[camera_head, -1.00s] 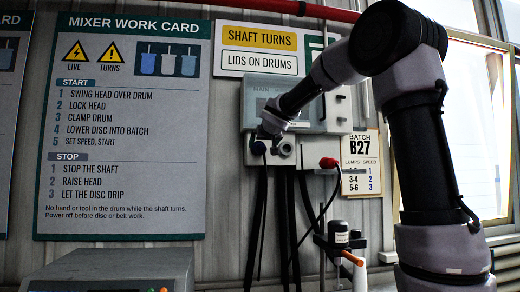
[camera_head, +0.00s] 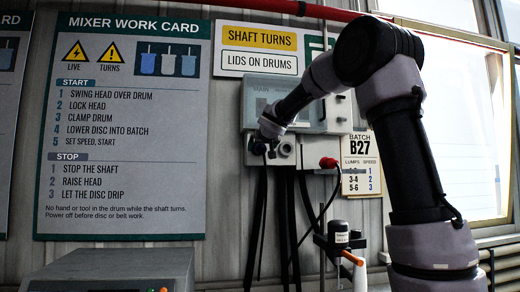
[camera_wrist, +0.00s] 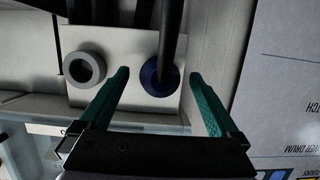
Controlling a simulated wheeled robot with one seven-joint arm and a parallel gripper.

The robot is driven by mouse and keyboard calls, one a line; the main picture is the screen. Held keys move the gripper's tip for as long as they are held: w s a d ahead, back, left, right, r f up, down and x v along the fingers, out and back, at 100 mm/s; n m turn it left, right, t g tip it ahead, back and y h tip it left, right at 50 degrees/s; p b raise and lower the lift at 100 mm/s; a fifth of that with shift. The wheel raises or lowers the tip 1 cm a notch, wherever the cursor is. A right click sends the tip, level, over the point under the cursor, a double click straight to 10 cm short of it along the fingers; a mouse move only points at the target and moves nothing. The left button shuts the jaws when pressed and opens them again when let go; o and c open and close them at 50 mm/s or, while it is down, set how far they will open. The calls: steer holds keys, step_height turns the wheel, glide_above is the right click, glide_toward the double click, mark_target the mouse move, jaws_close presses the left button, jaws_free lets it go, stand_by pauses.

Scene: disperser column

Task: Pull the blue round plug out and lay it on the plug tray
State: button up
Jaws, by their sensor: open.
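The blue round plug (camera_wrist: 153,84) sits in the pale socket box (camera_wrist: 122,38), with a thick black cable running from it. In the head view the plug (camera_head: 258,148) is small and dark, at the box's lower left. My gripper (camera_wrist: 159,77) is open, its green fingers on either side of the plug; whether they touch it cannot be told, though gaps show beside it. In the head view my gripper (camera_head: 268,133) is at the front of the box and its fingers are hard to make out. I cannot make out the plug tray in either view.
A grey ring-shaped socket (camera_wrist: 84,69) is beside the blue plug. Black cables (camera_head: 283,220) hang below. A grey machine (camera_head: 115,270) stands at lower left. A work card (camera_head: 122,125) is on the wall.

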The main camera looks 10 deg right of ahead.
mark_target(263, 151)
stand_by(0.4)
jaws_close()
steer(key=shift+s+f, duration=0.25)
steer(key=shift+s, duration=1.25)
steer(key=shift+s+f, duration=0.2)
steer(key=shift+s, duration=1.25)
